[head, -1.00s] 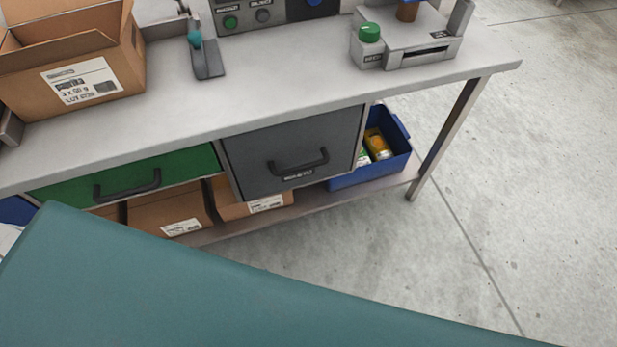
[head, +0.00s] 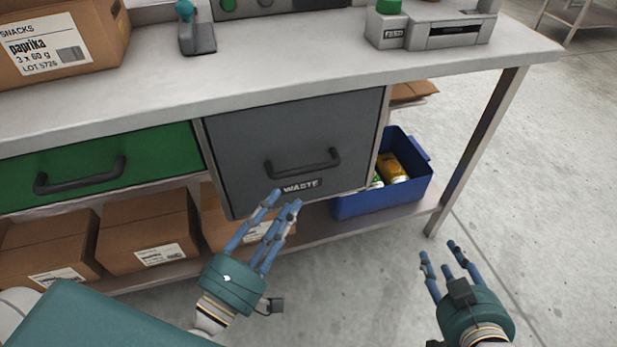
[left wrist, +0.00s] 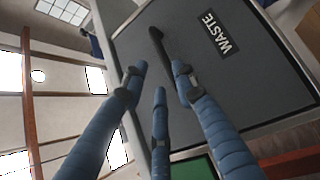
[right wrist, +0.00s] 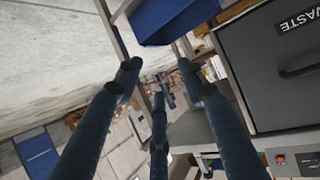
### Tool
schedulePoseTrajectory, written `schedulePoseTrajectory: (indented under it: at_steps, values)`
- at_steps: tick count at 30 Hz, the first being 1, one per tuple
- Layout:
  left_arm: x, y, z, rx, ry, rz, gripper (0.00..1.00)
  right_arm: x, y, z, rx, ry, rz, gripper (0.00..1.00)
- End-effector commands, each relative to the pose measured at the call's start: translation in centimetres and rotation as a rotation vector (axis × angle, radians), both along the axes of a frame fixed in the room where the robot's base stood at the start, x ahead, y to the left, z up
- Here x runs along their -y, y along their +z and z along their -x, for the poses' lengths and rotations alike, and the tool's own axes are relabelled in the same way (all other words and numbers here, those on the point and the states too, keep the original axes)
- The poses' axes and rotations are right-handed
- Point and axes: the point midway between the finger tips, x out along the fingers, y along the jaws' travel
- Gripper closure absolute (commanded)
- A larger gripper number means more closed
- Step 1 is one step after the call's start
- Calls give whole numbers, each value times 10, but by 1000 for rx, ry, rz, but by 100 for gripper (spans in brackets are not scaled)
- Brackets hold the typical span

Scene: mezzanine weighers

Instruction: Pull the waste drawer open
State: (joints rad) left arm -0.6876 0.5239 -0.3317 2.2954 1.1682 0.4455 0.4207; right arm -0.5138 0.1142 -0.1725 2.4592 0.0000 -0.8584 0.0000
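The grey waste drawer (head: 285,140) sits under the bench top and looks shut. It has a black bar handle (head: 303,164) and a WASTE label (head: 301,186) below it. My left gripper (head: 283,204) is just in front of and below the drawer, fingers spread and empty, apart from the handle. The left wrist view shows the drawer front (left wrist: 190,50) and the handle (left wrist: 160,45) beyond the fingertips. My right gripper (head: 443,262) is open and empty over the floor, right of the drawer. The right wrist view shows the drawer (right wrist: 275,75) at its right.
A green drawer (head: 100,168) is left of the waste drawer. Cardboard boxes (head: 150,230) and a blue bin (head: 385,200) with cans stand on the lower shelf. The bench leg (head: 480,145) stands at the right. The floor on the right is clear.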

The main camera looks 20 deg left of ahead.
Motion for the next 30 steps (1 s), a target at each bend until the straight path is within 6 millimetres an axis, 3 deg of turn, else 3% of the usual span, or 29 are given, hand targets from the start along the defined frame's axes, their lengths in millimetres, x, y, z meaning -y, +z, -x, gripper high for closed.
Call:
schedulePoseTrajectory:
  at_steps: [8,18,30]
  values:
    - [4,6,-19,3,1,-2,72,12,-30,29,-178,-13,41,60]
    - [10,10,-49,3,1,-2,72,33,-71,88,-462,-34,103,60]
    - [17,15,-83,2,2,-5,72,53,-92,158,-738,-56,159,60]
